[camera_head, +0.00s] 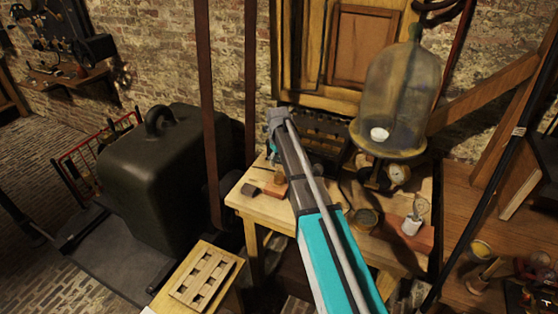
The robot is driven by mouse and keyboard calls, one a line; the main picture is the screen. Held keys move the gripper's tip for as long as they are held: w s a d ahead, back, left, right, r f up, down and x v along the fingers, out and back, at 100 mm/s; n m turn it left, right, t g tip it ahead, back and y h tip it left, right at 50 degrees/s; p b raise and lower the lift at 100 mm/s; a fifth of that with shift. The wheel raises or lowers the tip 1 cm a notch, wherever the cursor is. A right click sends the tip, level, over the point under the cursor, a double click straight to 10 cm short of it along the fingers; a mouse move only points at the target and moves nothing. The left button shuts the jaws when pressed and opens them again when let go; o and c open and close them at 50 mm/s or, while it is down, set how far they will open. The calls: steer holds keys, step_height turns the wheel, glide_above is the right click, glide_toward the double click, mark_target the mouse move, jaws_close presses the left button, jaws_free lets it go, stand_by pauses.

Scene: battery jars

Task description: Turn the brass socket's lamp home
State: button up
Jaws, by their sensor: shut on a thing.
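A clear glass lamp (421,207) stands in a pale socket (411,226) on a reddish wooden base at the right of the workbench. I cannot make out a brass socket for certain. A small reddish-brown block (280,189) lies left of my arm, and what is on or behind it is partly covered by the arm. My teal and grey arm crosses the middle of the view. A bit of teal shows beyond it at the left, but my gripper's fingers are hidden, so its grip and the thing in it cannot be seen.
A large glass bell jar (402,85) stands behind at the right. A dark ringed weight (160,170) stands at left. A slotted wooden rack (203,277) is in front.

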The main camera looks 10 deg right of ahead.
steer(key=o, duration=1.1)
steer(key=shift+o, duration=0.2)
steer(key=n, duration=0.3)
steer(key=shift+n, duration=1.4)
steer(key=shift+n, duration=0.7)
